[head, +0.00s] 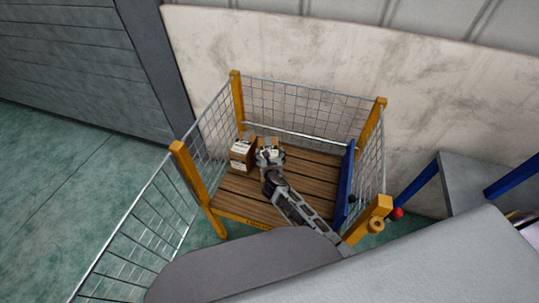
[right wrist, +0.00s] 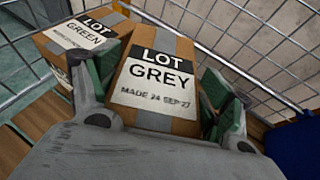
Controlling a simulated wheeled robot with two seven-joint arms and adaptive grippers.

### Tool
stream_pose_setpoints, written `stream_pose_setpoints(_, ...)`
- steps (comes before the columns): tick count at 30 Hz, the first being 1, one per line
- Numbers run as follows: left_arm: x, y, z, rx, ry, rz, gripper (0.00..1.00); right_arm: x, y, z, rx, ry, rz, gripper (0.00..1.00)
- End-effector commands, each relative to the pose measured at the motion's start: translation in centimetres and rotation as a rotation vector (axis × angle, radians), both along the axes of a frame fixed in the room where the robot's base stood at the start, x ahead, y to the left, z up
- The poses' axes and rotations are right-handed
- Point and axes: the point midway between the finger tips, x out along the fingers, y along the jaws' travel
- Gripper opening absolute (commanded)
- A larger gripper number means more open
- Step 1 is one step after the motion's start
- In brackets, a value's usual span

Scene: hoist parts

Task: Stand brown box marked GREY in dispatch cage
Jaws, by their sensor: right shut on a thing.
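The brown box marked LOT GREY (right wrist: 155,75) fills the middle of the right wrist view, label facing me. My right gripper (right wrist: 162,100) is shut on it, with green finger pads at its two sides. In the head view my right gripper (head: 269,156) is inside the dispatch cage (head: 307,105), over its plank floor near the back left. There the GREY box is mostly hidden by the gripper. I cannot tell whether it touches the floor. My left gripper is not in view.
A brown box marked LOT GREEN (head: 241,153) stands just left of the GREY box. Mesh walls close the cage's back and sides. A blue panel (head: 345,185) stands along its right side. Planks at the front left (head: 240,200) are clear.

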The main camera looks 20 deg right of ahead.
Motion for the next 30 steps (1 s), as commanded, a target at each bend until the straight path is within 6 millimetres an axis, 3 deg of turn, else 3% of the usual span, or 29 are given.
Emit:
stream_pose_setpoints(10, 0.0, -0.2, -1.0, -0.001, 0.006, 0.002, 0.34, 0.2, 0.1, -2.0, 0.0, -0.006, 0.001, 0.08)
stream_pose_setpoints(15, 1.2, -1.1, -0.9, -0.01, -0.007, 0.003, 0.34, 0.2, 0.1, -3.1, 0.002, -0.006, 0.002, 0.08)
stream_pose_setpoints(21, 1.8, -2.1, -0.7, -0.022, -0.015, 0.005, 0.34, 0.2, 0.1, -3.3, 0.001, -0.007, 0.002, 0.08)
stream_pose_setpoints(29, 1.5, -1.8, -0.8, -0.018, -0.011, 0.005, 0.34, 0.2, 0.1, -3.4, 0.001, -0.006, 0.002, 0.08)
stream_pose_setpoints(30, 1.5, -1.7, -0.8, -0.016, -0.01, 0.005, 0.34, 0.0, 0.0, -3.8, 0.001, 0.001, 0.001, 0.82)
